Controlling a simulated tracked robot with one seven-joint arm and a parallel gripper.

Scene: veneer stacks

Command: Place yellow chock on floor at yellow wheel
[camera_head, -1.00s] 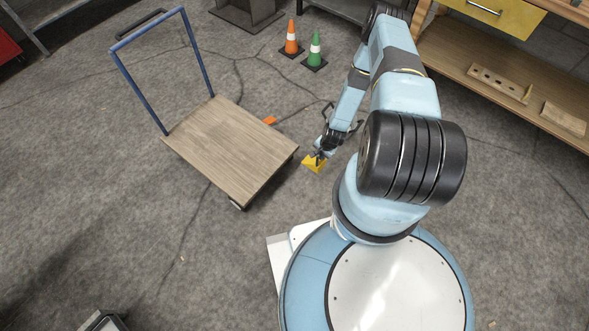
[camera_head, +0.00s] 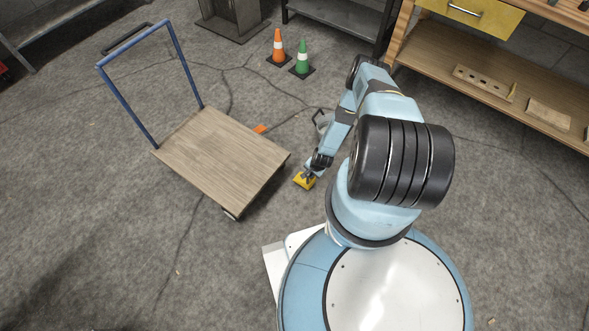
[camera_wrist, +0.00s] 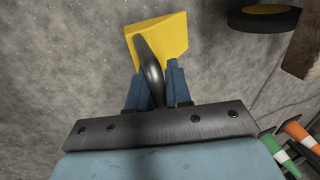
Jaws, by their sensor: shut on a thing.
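The yellow chock (camera_head: 303,180) is held by my gripper (camera_head: 312,173), low beside the right corner of the trolley deck (camera_head: 218,157). In the wrist view the chock (camera_wrist: 160,38) is beyond my fingertips (camera_wrist: 157,82), and its dark curved handle (camera_wrist: 151,70) runs down between the blue fingers. A black wheel with a yellow hub (camera_wrist: 264,18) shows at the upper right of the wrist view, apart from the chock. I cannot tell whether the chock touches the floor. The deck hides most wheels in the head view; one dark wheel (camera_head: 233,214) shows at the near corner.
An orange piece (camera_head: 260,129) lies at the trolley's far side. An orange cone (camera_head: 278,48) and a green cone (camera_head: 302,58) stand behind. A wooden shelf bench (camera_head: 480,75) is at the right. The floor left of my base is clear.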

